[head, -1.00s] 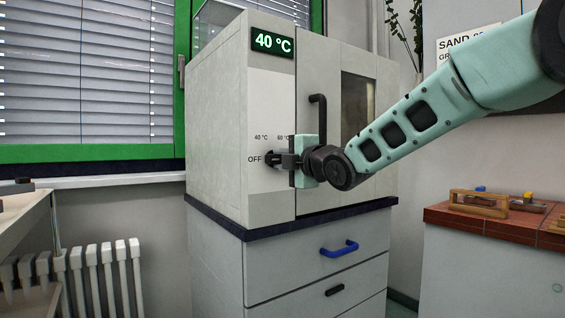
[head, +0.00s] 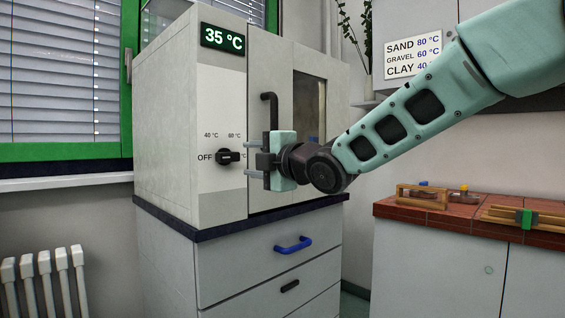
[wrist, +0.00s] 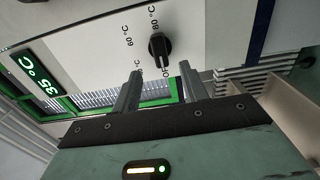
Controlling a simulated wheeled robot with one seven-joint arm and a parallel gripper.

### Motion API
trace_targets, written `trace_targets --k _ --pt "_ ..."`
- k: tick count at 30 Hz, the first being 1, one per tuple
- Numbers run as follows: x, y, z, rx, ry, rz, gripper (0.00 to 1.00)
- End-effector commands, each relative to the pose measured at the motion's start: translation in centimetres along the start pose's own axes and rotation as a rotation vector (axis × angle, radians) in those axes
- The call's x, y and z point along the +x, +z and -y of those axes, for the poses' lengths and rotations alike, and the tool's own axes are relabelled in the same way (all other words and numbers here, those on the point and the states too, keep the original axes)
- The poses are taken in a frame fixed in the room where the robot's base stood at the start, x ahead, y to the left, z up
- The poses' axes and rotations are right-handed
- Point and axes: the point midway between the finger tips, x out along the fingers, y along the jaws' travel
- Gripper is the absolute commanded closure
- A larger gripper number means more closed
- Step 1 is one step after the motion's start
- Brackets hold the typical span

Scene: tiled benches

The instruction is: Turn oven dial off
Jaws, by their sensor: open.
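The oven dial (head: 228,157) is a black knob on the oven's white front panel, its bar lying level, in line with the OFF label on its left. The dial also shows in the wrist view (wrist: 159,46), just beyond my fingertips. My gripper (head: 250,156) is open and empty, to the right of the dial in the head view and apart from it. Its two fingers also show in the wrist view (wrist: 160,84), one to each side below the dial. The oven display (head: 223,38) reads 35 °C in green.
The oven's black door handle (head: 270,118) stands just behind my gripper. The oven (head: 165,130) sits on a drawer cabinet with a blue handle (head: 294,245). A red tiled bench (head: 400,209) with wooden items stands at right. A radiator (head: 45,284) is at lower left.

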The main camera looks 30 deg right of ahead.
Motion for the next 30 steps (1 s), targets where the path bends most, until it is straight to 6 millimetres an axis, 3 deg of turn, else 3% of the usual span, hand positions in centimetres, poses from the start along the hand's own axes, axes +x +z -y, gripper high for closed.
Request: trace_targets --k 6,12,18,30 --pt "-5.2 0.1 -0.1 -0.001 0.001 0.003 0.56" --pt "-8.3 0.0 -0.2 0.0 0.0 0.001 0.56" --pt "-9.5 0.0 0.0 0.001 -0.002 0.001 0.56" --pt "-9.6 0.0 0.1 0.0 -0.001 0.001 0.56"
